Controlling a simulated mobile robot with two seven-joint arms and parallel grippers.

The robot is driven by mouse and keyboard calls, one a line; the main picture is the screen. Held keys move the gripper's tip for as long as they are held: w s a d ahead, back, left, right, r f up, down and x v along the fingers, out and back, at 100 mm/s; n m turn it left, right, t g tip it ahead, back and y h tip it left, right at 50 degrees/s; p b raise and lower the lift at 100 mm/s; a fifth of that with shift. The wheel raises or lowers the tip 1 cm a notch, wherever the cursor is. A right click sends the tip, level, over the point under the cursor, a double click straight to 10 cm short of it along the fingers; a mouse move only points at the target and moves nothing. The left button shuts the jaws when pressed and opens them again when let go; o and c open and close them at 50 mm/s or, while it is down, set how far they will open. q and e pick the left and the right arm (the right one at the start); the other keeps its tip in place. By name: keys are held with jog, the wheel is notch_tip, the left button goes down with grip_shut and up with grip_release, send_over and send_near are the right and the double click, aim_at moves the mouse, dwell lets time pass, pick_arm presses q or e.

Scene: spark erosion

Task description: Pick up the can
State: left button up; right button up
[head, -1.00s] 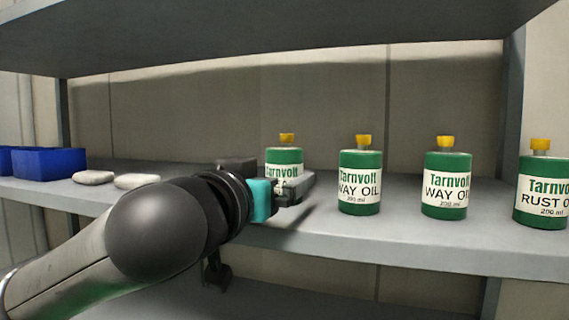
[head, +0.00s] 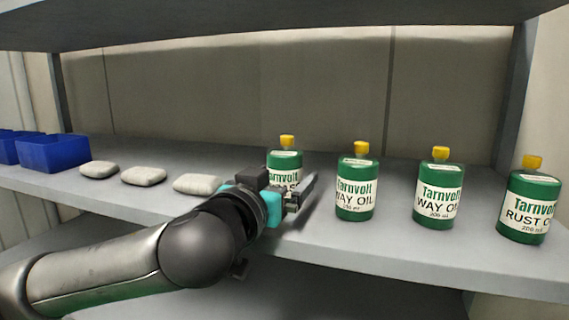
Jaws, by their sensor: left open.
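Several green cans with yellow caps and white "Tarnvolt" labels stand upright in a row on the grey shelf. The leftmost can (head: 285,160) is partly hidden behind my left gripper (head: 308,191), so its label is only partly readable. A "WAY OIL" can (head: 355,200) stands to the right of the gripper, with another "WAY OIL" can (head: 438,205) and a "RUST" can (head: 528,220) further right. My left gripper is open and sits in front of the leftmost can; I cannot tell whether it touches it. My right gripper is not in view.
Blue bins (head: 55,153) stand at the left of the shelf (head: 400,250). Grey-white pads (head: 143,176) lie between the bins and my arm. An upper shelf (head: 280,22) hangs above the cans. The shelf's front strip right of my gripper is clear.

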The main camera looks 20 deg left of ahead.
pick_arm(q)
jog(key=shift+w+d, duration=0.1)
jog(key=shift+w, duration=0.55)
grip_shut()
dwell(0.4)
